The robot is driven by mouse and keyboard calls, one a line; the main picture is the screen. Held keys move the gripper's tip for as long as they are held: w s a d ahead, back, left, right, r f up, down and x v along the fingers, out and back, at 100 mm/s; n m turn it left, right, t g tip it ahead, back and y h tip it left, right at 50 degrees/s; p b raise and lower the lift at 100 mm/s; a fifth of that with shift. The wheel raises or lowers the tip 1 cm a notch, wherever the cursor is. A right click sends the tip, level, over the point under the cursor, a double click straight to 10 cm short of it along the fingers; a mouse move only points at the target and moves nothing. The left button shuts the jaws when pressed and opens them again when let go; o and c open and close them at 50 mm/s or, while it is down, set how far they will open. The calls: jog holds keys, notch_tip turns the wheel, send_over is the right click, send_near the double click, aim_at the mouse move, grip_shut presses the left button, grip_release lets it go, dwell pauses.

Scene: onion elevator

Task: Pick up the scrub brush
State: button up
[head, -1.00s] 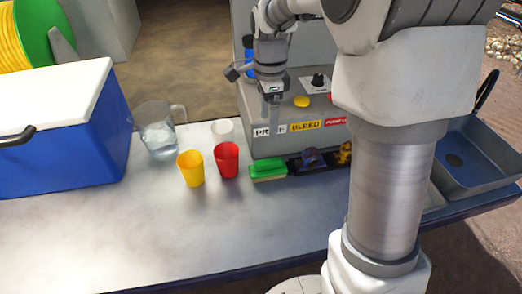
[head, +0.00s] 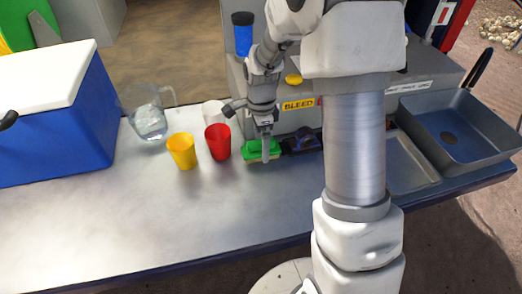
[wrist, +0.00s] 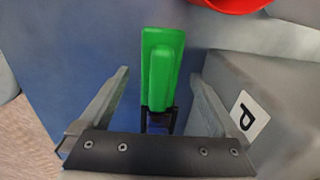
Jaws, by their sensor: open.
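The green scrub brush (head: 251,151) lies on the counter in front of the grey machine, beside the red cup. In the wrist view the brush (wrist: 162,65) runs lengthwise between the two fingers, with its near end by a black holder (wrist: 158,121). My gripper (head: 266,157) is open and empty, pointing down over the brush, and hides part of it in the head view. In the wrist view my gripper (wrist: 160,78) has one finger to each side of the brush, with gaps showing. I cannot tell how far above the brush the fingertips are.
A red cup (head: 218,142) and a yellow cup (head: 182,151) stand just left of the brush, with a clear pitcher (head: 148,120) beyond. The grey machine (wrist: 262,100) is close by the right finger. The front counter is clear.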

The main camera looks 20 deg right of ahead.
jog(key=shift+f, duration=0.5)
jog(key=c, duration=1.5)
jog(key=shift+c, duration=0.2)
jog(key=shift+r, duration=0.15)
jog(key=r, duration=0.4)
jog(key=shift+s+a+r+p, duration=0.15)
jog(key=shift+s+r+p, duration=0.1)
jog(key=shift+p, duration=0.1)
jog(key=s+a+r, duration=0.3)
jog(key=s+r, duration=0.3)
jog(key=s, duration=0.4)
jog(key=shift+s+a+r+p, duration=0.15)
jog(key=shift+s+a+p, duration=0.05)
jog(key=shift+s+p, duration=0.15)
